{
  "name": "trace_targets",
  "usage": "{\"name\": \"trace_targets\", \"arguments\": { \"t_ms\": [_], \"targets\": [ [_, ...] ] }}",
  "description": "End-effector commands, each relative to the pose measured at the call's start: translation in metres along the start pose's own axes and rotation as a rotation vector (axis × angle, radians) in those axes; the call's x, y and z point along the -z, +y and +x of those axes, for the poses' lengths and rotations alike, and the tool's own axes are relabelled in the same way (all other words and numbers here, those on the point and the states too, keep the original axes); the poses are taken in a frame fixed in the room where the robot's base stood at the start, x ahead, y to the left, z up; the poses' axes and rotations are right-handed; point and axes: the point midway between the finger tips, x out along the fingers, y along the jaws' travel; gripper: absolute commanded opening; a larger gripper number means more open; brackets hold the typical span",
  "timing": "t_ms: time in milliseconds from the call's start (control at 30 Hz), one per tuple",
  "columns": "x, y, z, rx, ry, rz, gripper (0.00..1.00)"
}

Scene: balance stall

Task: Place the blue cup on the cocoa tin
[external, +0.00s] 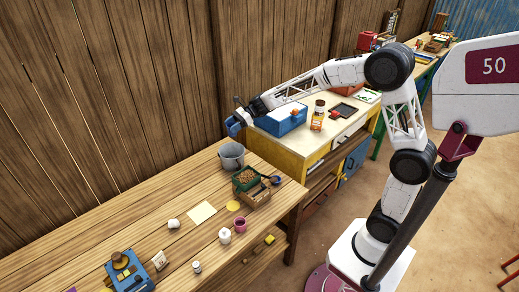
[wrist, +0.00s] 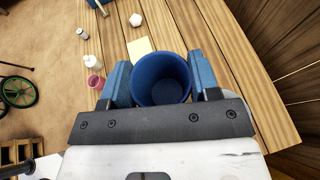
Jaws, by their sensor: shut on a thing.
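The blue cup (wrist: 162,80) is between the two blue fingers of my gripper (wrist: 160,85) in the wrist view, with its open mouth facing the camera. My gripper is shut on it. In the external view my gripper (external: 236,124) is raised above the far end of the wooden table, near the grey bucket; the cup is hard to tell from the blue fingers there. I cannot identify the cocoa tin for sure. A brown round thing (external: 117,256) stands on a blue device (external: 133,277) at the front left, and a brown-lidded jar (external: 318,116) stands on the yellow bench.
A grey bucket (external: 231,154) and a green box of brown bits (external: 246,178) stand at the table's far end.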

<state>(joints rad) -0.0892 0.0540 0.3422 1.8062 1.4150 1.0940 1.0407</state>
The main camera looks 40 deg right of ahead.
Motion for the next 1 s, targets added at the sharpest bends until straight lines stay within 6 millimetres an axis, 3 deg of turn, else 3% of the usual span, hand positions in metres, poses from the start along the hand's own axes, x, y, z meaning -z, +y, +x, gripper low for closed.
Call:
{"name": "trace_targets", "arguments": {
  "t_ms": [500,1000],
  "targets": [
    [0.047,-0.034,-0.126,0.177,-0.001,0.073,0.33],
    [0.093,-0.044,-0.246,0.347,0.000,0.143,0.33]
  ]
}}
